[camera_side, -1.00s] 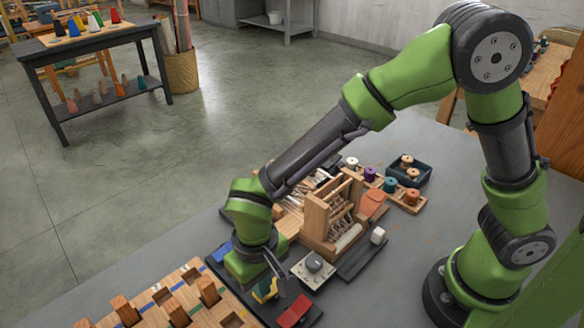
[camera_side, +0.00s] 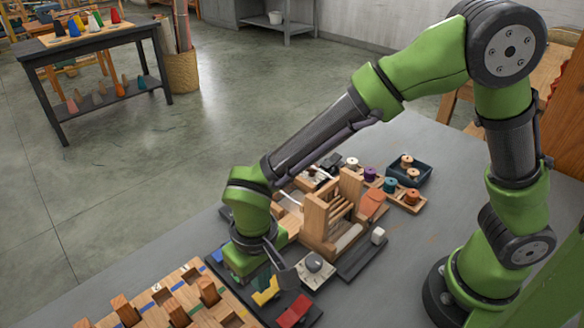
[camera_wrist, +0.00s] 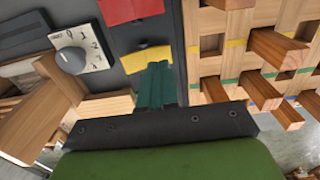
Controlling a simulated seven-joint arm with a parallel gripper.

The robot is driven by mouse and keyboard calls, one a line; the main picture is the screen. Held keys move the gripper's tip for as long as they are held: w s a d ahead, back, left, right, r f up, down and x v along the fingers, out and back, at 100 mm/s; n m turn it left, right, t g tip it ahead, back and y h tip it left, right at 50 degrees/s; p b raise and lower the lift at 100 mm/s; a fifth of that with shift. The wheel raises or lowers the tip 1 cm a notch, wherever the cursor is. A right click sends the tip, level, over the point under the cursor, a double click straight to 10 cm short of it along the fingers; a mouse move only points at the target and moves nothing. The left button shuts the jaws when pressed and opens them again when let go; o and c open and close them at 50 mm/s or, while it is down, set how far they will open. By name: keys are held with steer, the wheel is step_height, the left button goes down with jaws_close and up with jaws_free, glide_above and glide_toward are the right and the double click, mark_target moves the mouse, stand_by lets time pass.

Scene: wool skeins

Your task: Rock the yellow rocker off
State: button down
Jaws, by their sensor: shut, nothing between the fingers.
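The yellow rocker (camera_side: 266,291) sits on a dark panel in the side view, between a red rocker and my gripper. It also shows in the wrist view (camera_wrist: 146,58), just beyond my fingertips. My gripper (camera_wrist: 157,70) is shut and empty, its dark green fingers pointing at the near edge of the yellow rocker. The fingertips overlap the rocker's edge in the wrist view; I cannot tell if they touch it. In the side view my gripper (camera_side: 258,280) hangs low over the panel, its fingertips mostly hidden. The rocker looks tilted in the side view.
A red rocker (camera_side: 293,311) lies beside the yellow one. A dial plate (camera_side: 314,268) with a grey knob (camera_wrist: 70,60) is close by. A wooden board with upright pegs (camera_side: 207,290) borders the panel. A small wooden loom (camera_side: 330,215) stands behind.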

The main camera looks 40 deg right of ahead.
step_height(320, 180, up, 4)
steer(key=shift+r, duration=0.15)
stand_by(0.4)
steer(key=shift+s+f+n, duration=0.15)
steer(key=shift+f+n, duration=0.05)
steer(key=shift+n, duration=0.1)
steer(key=s+d+r+m+t, duration=0.1)
steer(key=d+r, duration=0.3)
steer(key=d, duration=0.4)
steer(key=s+d+r+m+t+y, duration=0.1)
steer(key=s+d+r+m+t, duration=0.1)
steer(key=d+r, duration=0.3)
steer(key=s+d+r+m+t+y, duration=0.1)
steer(key=d+r+t, duration=0.3)
steer(key=d, duration=0.6)
steer(key=shift+s+d+r+m, duration=0.3)
steer(key=shift+d+r, duration=0.05)
steer(key=shift+r, duration=0.35)
